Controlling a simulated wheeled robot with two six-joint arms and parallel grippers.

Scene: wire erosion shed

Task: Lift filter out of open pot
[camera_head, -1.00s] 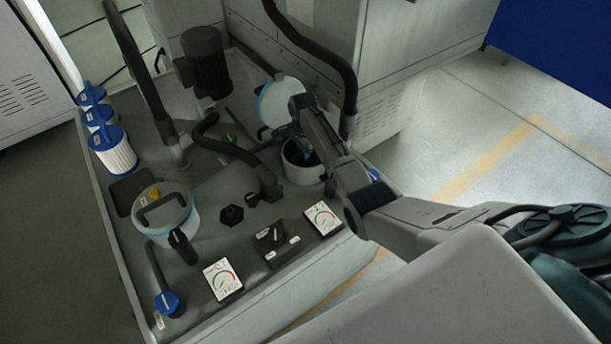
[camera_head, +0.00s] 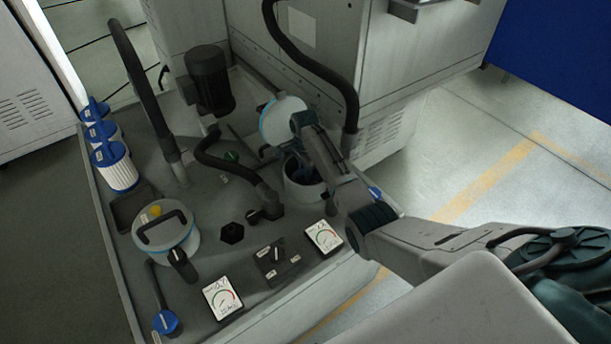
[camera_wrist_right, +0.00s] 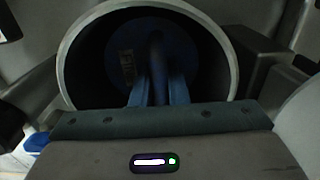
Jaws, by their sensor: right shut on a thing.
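The open pot (camera_head: 303,192) is a pale cylinder at the right edge of the unit's deck, with its round lid (camera_head: 283,121) tilted up behind it. My right gripper (camera_head: 302,166) reaches down into its mouth. In the right wrist view the pot's rim (camera_wrist_right: 233,70) arches around a dark inside. The filter's blue top (camera_wrist_right: 122,50), with an upright handle and a small label, shows inside. My right gripper (camera_wrist_right: 157,88) is shut on the filter at its handle. The filter's lower part is hidden. My left gripper is not in view.
Several white filters with blue caps (camera_head: 118,172) stand along the deck's left edge. A closed pot (camera_head: 163,238), a dark motor (camera_head: 209,82), black hoses (camera_head: 232,152) and two gauges (camera_head: 222,297) crowd the deck. A thick hose (camera_head: 340,80) hangs close behind my right gripper.

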